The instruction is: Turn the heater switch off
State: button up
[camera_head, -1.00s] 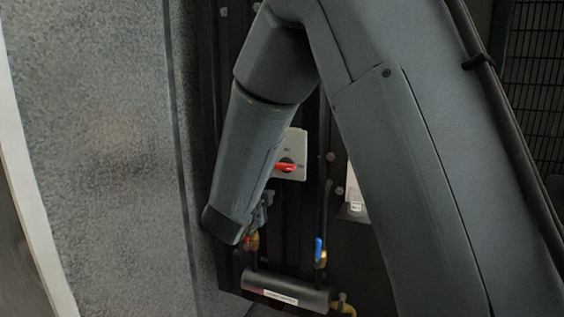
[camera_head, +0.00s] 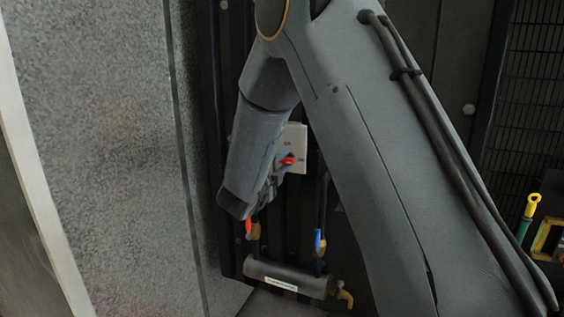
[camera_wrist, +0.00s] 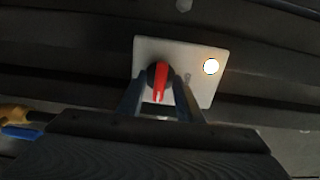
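The heater switch is a light grey plate (camera_wrist: 200,90) with a red handle (camera_wrist: 161,80) on a dark round base. A bright white lamp (camera_wrist: 211,66) glows on the plate's right side in the wrist view. In the head view the plate (camera_head: 297,137) and red handle (camera_head: 287,160) are partly hidden behind my arm. My gripper (camera_wrist: 159,98) is open in front of the switch. Its fingers stand on either side of the red handle, with gaps visible; I cannot tell whether they reach its depth. In the head view my gripper (camera_head: 268,192) is at the handle's lower left, partly hidden.
Below the switch, a red-levered valve (camera_head: 249,228) and a blue-levered valve (camera_head: 318,240) sit above a dark cylinder (camera_head: 290,279). A speckled grey panel (camera_head: 110,150) stands close at left. A yellow-handled item (camera_head: 532,204) is at far right.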

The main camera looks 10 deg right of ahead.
grip_shut()
jog(key=shift+n, duration=0.3)
jog(key=n, duration=0.8)
jog(key=n+p, duration=0.1)
jog(key=n, duration=0.3)
jog(key=shift+n+p, duration=0.3)
jog(key=n+p, duration=0.1)
jog(key=n, duration=0.3)
jog(key=shift+n+p, duration=0.3)
jog(key=shift+p, duration=0.05)
